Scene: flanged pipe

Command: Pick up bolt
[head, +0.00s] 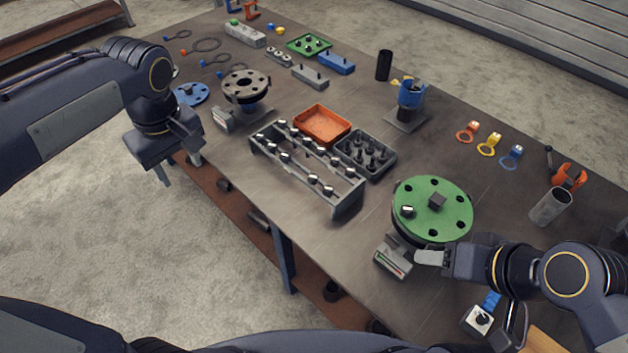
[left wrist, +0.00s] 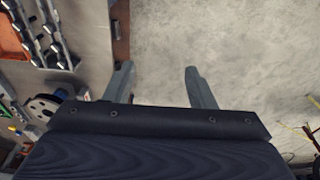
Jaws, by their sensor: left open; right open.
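Several silver-headed bolts (head: 308,153) sit in two rows in a grey rack (head: 347,205) at the middle of the table; part of the rack also shows at the top left of the left wrist view (left wrist: 64,58). One silver bolt head (head: 407,211) stands on the green flange disc (head: 455,208). My left gripper (head: 180,168) is open and empty, off the table's near edge and left of the rack; its spread fingers (left wrist: 158,72) show over bare floor in the left wrist view. My right gripper (head: 432,257) is beside the green disc's near edge, with one finger clearly visible.
A dark tray of black upright pieces (head: 378,173) and an orange tray (head: 322,125) stand behind the rack. A dark flange (head: 246,86) stands to the left. A grey block with a coloured strip (head: 394,258) lies before the green disc. Bare tabletop lies between rack and disc.

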